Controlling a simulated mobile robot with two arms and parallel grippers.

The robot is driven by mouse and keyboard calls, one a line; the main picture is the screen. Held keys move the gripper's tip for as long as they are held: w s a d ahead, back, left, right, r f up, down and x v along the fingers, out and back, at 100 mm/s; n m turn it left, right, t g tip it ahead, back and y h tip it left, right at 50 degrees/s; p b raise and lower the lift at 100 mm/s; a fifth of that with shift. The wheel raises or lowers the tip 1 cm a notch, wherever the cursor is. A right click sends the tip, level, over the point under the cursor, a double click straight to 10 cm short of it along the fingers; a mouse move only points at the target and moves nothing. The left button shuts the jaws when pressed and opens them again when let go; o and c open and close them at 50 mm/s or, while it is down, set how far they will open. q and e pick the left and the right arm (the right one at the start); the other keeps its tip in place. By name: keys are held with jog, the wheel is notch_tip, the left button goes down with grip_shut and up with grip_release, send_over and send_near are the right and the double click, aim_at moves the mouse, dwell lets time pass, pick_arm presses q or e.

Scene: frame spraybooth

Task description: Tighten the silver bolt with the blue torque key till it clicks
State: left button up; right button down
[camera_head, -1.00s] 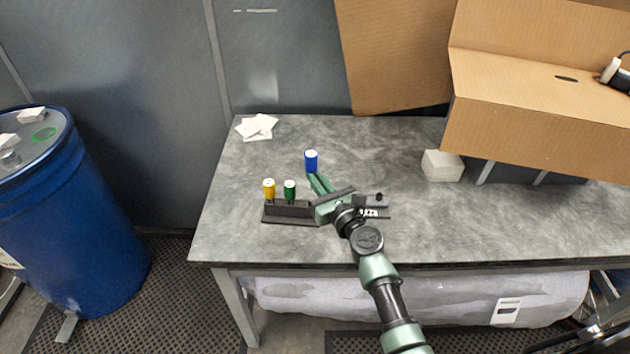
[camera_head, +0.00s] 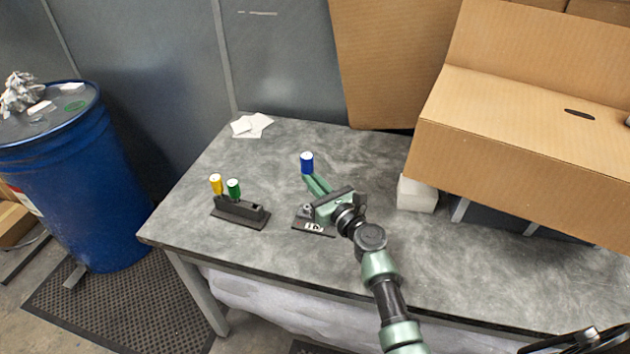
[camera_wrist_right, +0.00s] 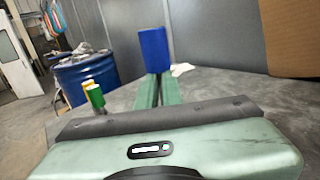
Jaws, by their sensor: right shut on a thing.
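The blue torque key (camera_head: 307,162) is held upright between the fingertips of my right gripper (camera_head: 312,180). Its blue handle also shows in the right wrist view (camera_wrist_right: 154,50), above the two green fingers, which are shut on it. Its lower end is hidden. My left gripper is not in view.
A dark rack (camera_head: 240,212) holds a yellow key (camera_head: 216,184) and a green key (camera_head: 234,188) to the left. White papers (camera_head: 251,125) lie at the back. A white block (camera_head: 417,194) and a large cardboard box (camera_head: 520,150) stand right. A blue drum (camera_head: 75,185) stands beyond the table's left edge.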

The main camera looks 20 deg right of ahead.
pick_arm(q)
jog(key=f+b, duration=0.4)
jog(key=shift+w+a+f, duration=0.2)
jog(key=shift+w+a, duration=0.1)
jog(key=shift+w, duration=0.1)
pick_arm(e)
jog(key=f, duration=0.5)
jog(key=shift+w+a, duration=0.1)
jog(key=shift+a, duration=0.15)
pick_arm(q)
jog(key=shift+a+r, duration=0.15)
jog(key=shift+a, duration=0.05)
pick_arm(e)
jog(key=shift+r, duration=0.1)
dwell(0.6)
pick_arm(q)
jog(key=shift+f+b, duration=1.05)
jog(key=shift+b, duration=0.05)
pick_arm(e)
jog(key=shift+f, duration=1.1)
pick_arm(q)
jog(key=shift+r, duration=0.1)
pick_arm(e)
jog(key=shift+a+r+m+h, duration=0.1)
jog(key=shift+a+m+h, duration=0.05)
jog(key=shift+m+h, duration=0.45)
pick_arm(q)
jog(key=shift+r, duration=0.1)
